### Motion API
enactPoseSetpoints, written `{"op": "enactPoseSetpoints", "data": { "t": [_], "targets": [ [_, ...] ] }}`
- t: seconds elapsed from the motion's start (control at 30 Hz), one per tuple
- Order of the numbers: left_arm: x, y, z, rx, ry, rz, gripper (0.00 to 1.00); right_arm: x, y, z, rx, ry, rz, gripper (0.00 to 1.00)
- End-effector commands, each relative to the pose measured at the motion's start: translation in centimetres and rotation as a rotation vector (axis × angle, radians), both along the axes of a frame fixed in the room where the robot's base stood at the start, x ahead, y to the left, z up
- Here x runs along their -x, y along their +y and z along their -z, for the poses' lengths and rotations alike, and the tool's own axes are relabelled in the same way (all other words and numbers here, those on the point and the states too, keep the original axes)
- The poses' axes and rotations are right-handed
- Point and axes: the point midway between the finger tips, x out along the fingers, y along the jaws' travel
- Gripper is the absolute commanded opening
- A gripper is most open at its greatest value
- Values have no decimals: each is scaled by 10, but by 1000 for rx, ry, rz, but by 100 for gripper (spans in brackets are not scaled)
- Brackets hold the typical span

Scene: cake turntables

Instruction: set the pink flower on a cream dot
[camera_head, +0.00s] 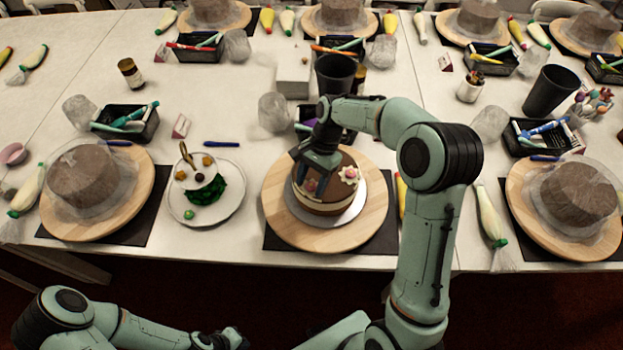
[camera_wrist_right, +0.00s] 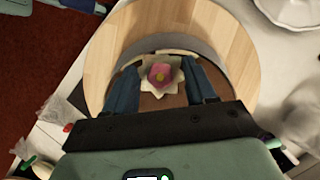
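The chocolate cake (camera_head: 330,200) stands on a silver board on the round wooden turntable (camera_head: 285,220). My right gripper (camera_head: 318,182) points down over the cake's left side. In the right wrist view the pink flower (camera_wrist_right: 160,75) lies on a pale cream dot (camera_wrist_right: 150,87) between the right fingers (camera_wrist_right: 162,95). The fingers are spread, with gaps beside the flower. In the head view pink also shows near the fingertips (camera_head: 311,185). Another pink flower (camera_head: 349,173) sits on a cream dot right of the gripper. My left gripper (camera_head: 232,340) is low at the bottom edge; its fingers are unclear.
A white plate (camera_head: 228,208) with a green stand and small decorations is left of the turntable. Other wrapped cakes on turntables stand left (camera_head: 85,178) and right (camera_head: 578,190). A black cup (camera_head: 335,72) and a glass are behind the cake.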

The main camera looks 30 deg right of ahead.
Motion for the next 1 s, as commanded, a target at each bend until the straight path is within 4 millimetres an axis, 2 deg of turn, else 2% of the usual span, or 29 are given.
{"op": "enactPoseSetpoints", "data": {
  "t": [0.23,0.37,0.8,1.0],
  "targets": [
    [-1,0,-1,0,-1,0,0,0,0,-1,0,0,1,55],
    [-3,0,-3,0,-3,0,0,-2,-3,-12,1,-3,2,55],
    [-23,0,-24,0,-26,0,0,-16,-34,-95,1,-4,2,55],
    [-28,0,-28,0,-31,0,0,-18,-42,-113,0,-2,1,55]
  ]
}}
